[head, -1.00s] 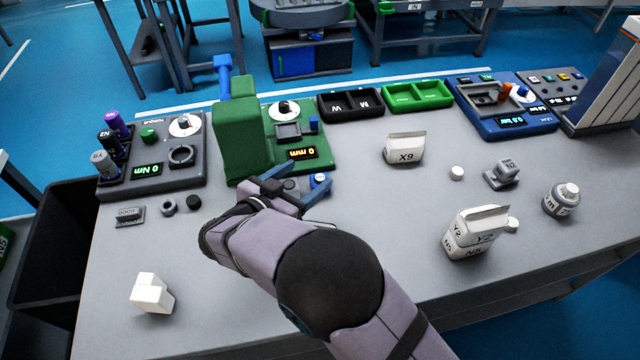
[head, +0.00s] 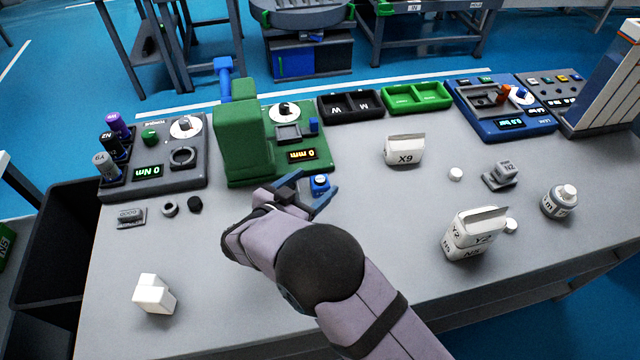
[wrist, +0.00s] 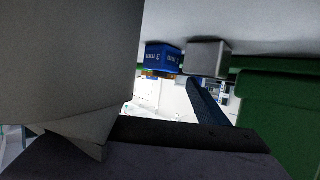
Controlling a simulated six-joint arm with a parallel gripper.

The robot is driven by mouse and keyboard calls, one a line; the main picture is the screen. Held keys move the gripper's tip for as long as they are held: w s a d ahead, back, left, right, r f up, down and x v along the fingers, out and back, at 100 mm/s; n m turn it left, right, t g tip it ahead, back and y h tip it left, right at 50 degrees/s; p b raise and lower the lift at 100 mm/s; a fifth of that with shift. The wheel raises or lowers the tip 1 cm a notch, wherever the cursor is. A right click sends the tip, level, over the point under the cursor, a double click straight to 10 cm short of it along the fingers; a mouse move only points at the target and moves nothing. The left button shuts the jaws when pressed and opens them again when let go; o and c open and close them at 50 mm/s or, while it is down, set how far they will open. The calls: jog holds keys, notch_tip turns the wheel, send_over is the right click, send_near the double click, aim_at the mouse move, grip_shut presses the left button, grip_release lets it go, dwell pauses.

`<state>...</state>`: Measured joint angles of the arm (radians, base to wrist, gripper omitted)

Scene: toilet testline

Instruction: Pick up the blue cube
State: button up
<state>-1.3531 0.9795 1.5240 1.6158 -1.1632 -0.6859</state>
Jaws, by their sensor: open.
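The blue cube (head: 320,183) sits on the grey bench, just in front of the green machine, with a pale round mark on its top. In the wrist view the blue cube (wrist: 162,57) shows small lettering on its side. My gripper (head: 308,186) is open, its fingers low beside the cube; I cannot tell whether they touch it. One blue finger (wrist: 207,103) reaches up below a grey block (wrist: 208,57), which stands right of the cube in the wrist view. A large grey shape hides the left of that view.
The green machine (head: 245,140) stands close behind my gripper. A grey torque station (head: 150,180) is at the left. A white carton marked X9 (head: 404,150) and a Y2 carton (head: 475,235) stand to the right. The front left bench is mostly clear except a white block (head: 153,295).

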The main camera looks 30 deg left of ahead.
aim_at(319, 179)
jog(key=shift+p+x, duration=0.4)
jog(key=shift+x, duration=1.6)
jog(key=shift+f, duration=0.1)
jog(key=c, duration=1.1)
jog(key=shift+r+b, duration=0.6)
jog(key=shift+r, duration=4.45)
